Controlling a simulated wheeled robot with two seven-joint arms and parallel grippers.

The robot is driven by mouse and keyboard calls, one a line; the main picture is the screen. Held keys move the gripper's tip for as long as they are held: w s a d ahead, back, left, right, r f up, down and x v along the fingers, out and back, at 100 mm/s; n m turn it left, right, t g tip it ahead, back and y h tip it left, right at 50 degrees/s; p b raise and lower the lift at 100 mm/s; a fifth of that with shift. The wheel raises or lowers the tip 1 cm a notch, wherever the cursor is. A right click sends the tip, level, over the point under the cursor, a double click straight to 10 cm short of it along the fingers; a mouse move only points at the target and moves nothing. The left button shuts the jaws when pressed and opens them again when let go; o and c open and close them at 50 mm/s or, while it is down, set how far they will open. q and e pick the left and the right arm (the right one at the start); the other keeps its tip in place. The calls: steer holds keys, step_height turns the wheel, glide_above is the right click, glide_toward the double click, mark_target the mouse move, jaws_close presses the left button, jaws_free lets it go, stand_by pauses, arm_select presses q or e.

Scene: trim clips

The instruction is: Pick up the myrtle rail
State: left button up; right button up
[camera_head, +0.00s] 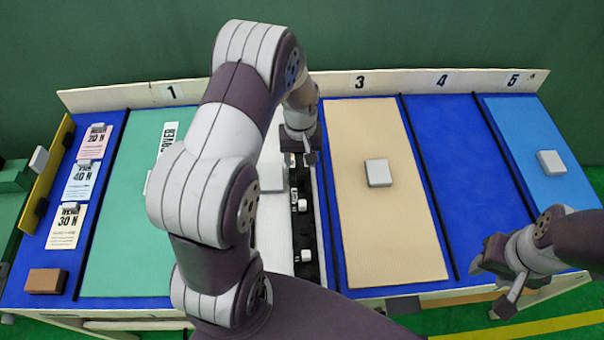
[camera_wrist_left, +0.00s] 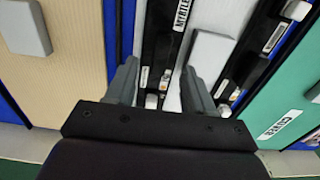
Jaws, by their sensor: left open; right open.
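The myrtle rail (camera_wrist_left: 160,45) is a long black strip with a white label reading like "MYRTLE" in the left wrist view. In the head view a black rail (camera_head: 307,232) with small white clips, apparently the same one, lies beside the tan panel. My left gripper (camera_wrist_left: 160,88) is open, its two fingers on either side of the rail in the wrist view; I cannot tell whether they touch it. In the head view the left gripper (camera_head: 303,157) is over the rail's far part. My right gripper (camera_head: 505,272) is open and empty at the lower right.
A second labelled black rail (camera_wrist_left: 262,45) lies nearby, hidden behind my left arm in the head view. A pale block (camera_wrist_left: 208,58) sits between the rails. The tan panel (camera_head: 385,230) holds a grey block (camera_head: 378,172). The blue strip (camera_head: 465,190) is clear.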

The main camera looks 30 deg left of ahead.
mark_target(300, 171)
arm_select(q)
step_height(300, 171, down, 5)
steer(key=shift+a+f+p, duration=0.1)
steer(key=shift+a+p, duration=0.05)
steer(key=shift+p, duration=0.25)
steer(key=shift+f, duration=0.15)
steer(key=shift+w, duration=0.1)
steer(key=shift+c, duration=0.6)
jaws_close()
